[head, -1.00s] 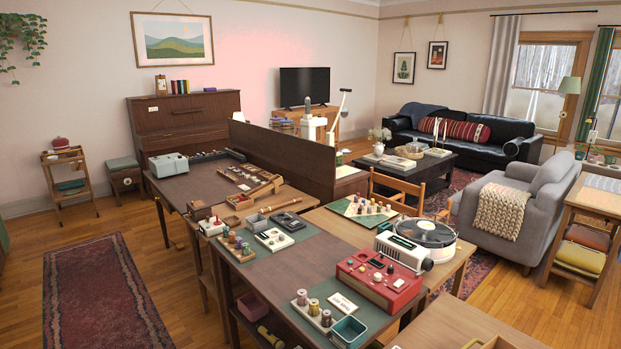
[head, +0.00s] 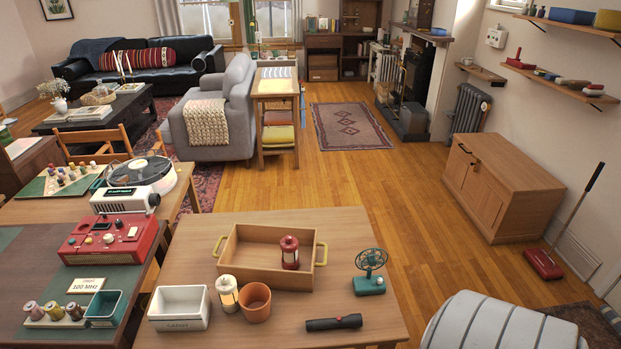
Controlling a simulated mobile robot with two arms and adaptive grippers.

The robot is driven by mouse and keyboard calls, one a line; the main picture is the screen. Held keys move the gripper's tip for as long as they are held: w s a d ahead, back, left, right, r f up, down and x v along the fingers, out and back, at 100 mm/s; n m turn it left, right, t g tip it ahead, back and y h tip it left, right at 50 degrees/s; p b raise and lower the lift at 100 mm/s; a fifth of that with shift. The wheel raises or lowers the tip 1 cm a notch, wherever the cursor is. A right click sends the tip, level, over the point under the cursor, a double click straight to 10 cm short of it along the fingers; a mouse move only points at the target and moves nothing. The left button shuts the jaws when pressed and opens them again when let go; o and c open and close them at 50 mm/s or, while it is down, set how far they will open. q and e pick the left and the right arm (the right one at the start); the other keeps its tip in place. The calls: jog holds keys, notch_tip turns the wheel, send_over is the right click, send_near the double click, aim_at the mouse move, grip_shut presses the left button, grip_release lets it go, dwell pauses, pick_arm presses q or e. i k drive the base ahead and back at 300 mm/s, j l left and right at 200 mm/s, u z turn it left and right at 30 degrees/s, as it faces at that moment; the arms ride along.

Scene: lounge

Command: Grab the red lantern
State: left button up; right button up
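The red lantern (head: 289,252) stands upright inside a wooden tray (head: 240,275) with yellow handles, toward the tray's right side. The tray rests on a light wooden table (head: 225,335) at the lower middle of the head view. The lantern's lower part is close to the tray's front wall. Neither of my grippers shows in the head view.
In front of the tray stand a cream lantern (head: 228,293), a terracotta pot (head: 255,302) and a white bin (head: 180,308). A black flashlight (head: 334,323) and a green fan (head: 370,272) are to the right. A pale ridged object (head: 500,322) is at lower right. Open floor (head: 420,220) lies beyond.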

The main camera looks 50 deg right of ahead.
aim_at(290, 258)
jog(key=z, duration=1.35)
